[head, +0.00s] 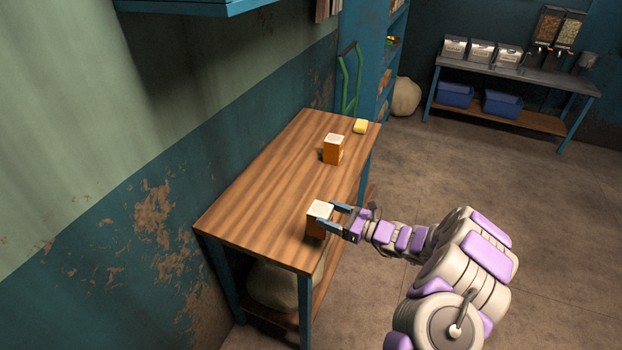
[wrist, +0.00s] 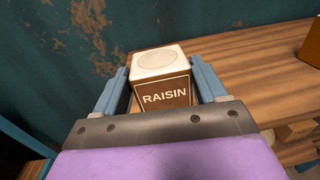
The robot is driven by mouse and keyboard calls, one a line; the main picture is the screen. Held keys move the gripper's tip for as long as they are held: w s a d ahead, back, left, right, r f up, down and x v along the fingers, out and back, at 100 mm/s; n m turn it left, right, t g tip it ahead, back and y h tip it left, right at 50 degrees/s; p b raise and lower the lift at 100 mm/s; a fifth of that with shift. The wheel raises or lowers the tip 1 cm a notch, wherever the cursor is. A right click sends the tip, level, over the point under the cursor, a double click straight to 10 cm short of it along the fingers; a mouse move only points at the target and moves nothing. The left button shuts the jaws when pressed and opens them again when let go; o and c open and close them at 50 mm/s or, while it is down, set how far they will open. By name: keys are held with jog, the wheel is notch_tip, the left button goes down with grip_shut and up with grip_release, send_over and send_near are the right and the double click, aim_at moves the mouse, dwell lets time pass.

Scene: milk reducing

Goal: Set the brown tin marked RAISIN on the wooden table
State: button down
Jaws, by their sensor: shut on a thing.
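The brown RAISIN tin (head: 318,221) has a pale lid and stands upright at the near right edge of the wooden table (head: 270,190). Its marking shows in the wrist view, where the tin (wrist: 165,92) sits between both fingers. My gripper (head: 336,217) is shut on the tin from the right side. In the head view the tin's base appears at the tabletop, but I cannot tell whether it bears on the wood. The table (wrist: 250,65) also shows behind and right of the tin in the wrist view.
The left half of the tabletop is clear. A wall runs along the table's left side. A sack (head: 280,286) lies beneath the table.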

aim_at(327, 204)
jog(key=w, duration=0.1)
jog(key=w+a, duration=0.1)
jog(key=w, duration=0.1)
jog(key=w+b, duration=0.1)
jog(key=shift+w+a+f, duration=0.25)
jog(key=shift+w, duration=0.15)
jog(key=w+a+f+b, duration=0.1)
jog(key=w+a, duration=0.1)
jog(key=w+a+f+b, duration=0.1)
jog(key=w+a+f, duration=0.1)
jog(key=w, duration=0.1)
jog(key=w+a+f+b, duration=0.1)
jog(key=w, duration=0.2)
jog(key=shift+w+a+f, duration=0.15)
jog(key=shift+w+a, duration=0.1)
jog(key=shift+a, duration=0.15)
jog(key=shift+a+f, duration=0.15)
jog(key=shift+a, duration=0.15)
jog(key=c, duration=0.5)
grip_release()
jog(key=shift+o, duration=0.6)
jog(key=o, duration=0.3)
jog(key=shift+d, duration=0.4)
